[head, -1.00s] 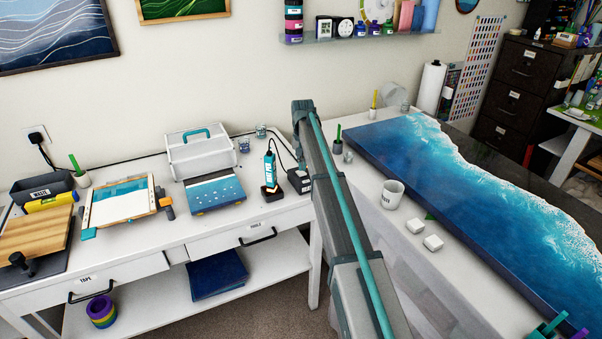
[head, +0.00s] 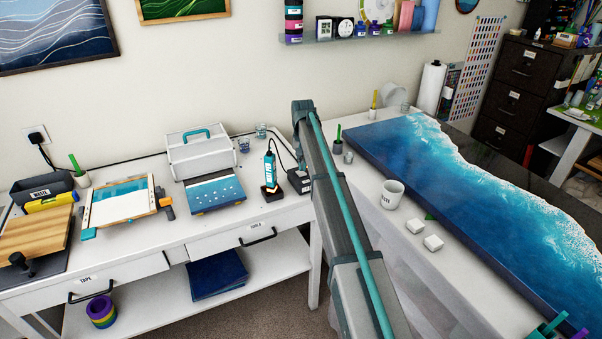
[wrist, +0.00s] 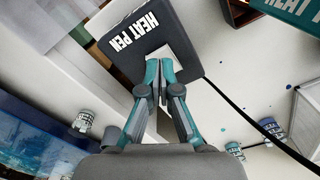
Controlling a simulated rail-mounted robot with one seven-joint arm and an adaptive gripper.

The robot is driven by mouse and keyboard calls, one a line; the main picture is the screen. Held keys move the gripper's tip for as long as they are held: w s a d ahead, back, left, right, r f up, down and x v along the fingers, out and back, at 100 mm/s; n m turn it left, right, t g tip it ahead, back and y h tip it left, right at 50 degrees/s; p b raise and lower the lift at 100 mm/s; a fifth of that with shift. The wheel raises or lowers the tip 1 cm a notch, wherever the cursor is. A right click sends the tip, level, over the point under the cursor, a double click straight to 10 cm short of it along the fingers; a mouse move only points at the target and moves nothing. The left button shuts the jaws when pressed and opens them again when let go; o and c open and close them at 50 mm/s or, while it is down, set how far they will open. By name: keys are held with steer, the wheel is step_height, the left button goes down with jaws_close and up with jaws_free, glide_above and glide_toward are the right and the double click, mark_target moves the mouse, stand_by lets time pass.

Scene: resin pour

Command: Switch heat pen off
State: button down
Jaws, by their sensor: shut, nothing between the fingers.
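The dark control box (wrist: 140,38) lettered HEAT PEN fills the upper middle of the wrist view. It has a white square part (wrist: 181,62) on its face. My gripper (wrist: 160,66) is shut and empty, its teal fingertips at that white part; I cannot tell whether they touch it. Any switch position is hidden behind the fingers. In the head view the box (head: 299,181) stands on the white table beside the teal heat pen (head: 269,168), which is upright in a dark stand. My arm hides the gripper there.
A black cable (wrist: 232,105) runs from the box in the wrist view. Small cups (wrist: 84,121) stand nearby. A blue-spotted board (head: 215,194) and a white toolbox (head: 198,155) are left of the pen. A blue resin slab (head: 440,180) lies right of my arm.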

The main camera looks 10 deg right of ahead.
mark_target(302, 174)
steer(key=shift+f+b, duration=0.4)
steer(key=shift+f, duration=0.85)
stand_by(0.7)
steer(key=shift+r, duration=0.1)
steer(key=shift+r+p, duration=1.6)
steer(key=shift+r, duration=1.8)
steer(key=shift+f, duration=0.1)
